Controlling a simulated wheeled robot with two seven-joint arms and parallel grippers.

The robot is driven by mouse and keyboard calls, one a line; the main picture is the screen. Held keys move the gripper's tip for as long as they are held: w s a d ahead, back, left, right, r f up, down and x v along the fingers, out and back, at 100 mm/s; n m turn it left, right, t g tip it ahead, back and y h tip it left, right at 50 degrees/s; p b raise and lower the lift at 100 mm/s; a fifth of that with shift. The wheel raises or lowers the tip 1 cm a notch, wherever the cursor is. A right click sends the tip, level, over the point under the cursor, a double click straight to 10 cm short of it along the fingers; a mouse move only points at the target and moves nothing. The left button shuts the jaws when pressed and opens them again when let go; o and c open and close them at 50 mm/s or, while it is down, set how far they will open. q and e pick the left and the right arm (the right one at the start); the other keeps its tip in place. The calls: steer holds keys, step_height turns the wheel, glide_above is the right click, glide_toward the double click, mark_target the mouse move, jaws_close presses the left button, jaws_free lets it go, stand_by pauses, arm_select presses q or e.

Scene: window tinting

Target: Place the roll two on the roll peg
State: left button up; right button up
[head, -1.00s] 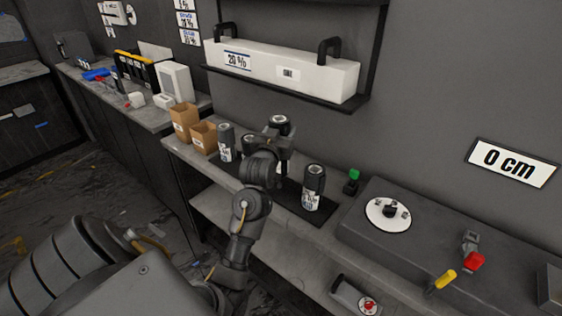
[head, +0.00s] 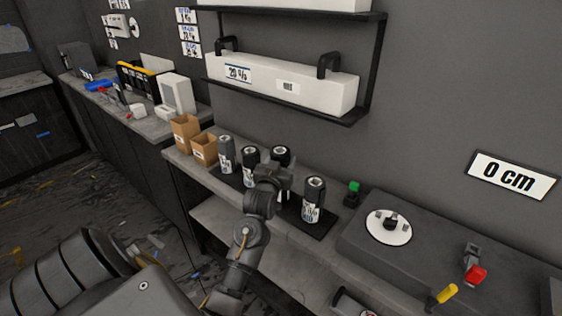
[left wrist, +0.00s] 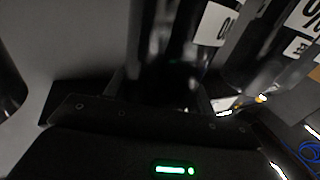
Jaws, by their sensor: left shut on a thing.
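Dark rolls with white labels stand in a row on the bench. My left gripper (head: 280,178) is shut on one of them, the roll (head: 281,154) third from the left, which I take as roll two; its label is mostly hidden by the gripper. In the left wrist view the held roll (left wrist: 178,40) is dark and blurred between the fingers. I cannot tell whether its base touches the bench. The likely roll peg (head: 390,222) is a short dark post on a white round plate, on a grey machine to the right. It is empty. My right gripper is out of view.
Other rolls stand at the left (head: 226,154), beside the held one (head: 249,158), and on the right (head: 314,198). Cardboard boxes (head: 204,150) are left of them. A green button (head: 353,188) and red (head: 475,275) and yellow (head: 443,294) handles are at the machine. A shelf (head: 300,102) overhangs behind.

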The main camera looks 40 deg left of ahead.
arm_select(q)
steer(key=o, duration=1.6)
steer(key=shift+f, duration=0.1)
steer(key=shift+s, duration=0.1)
steer(key=b+v, duration=0.2)
steer(key=v, duration=1)
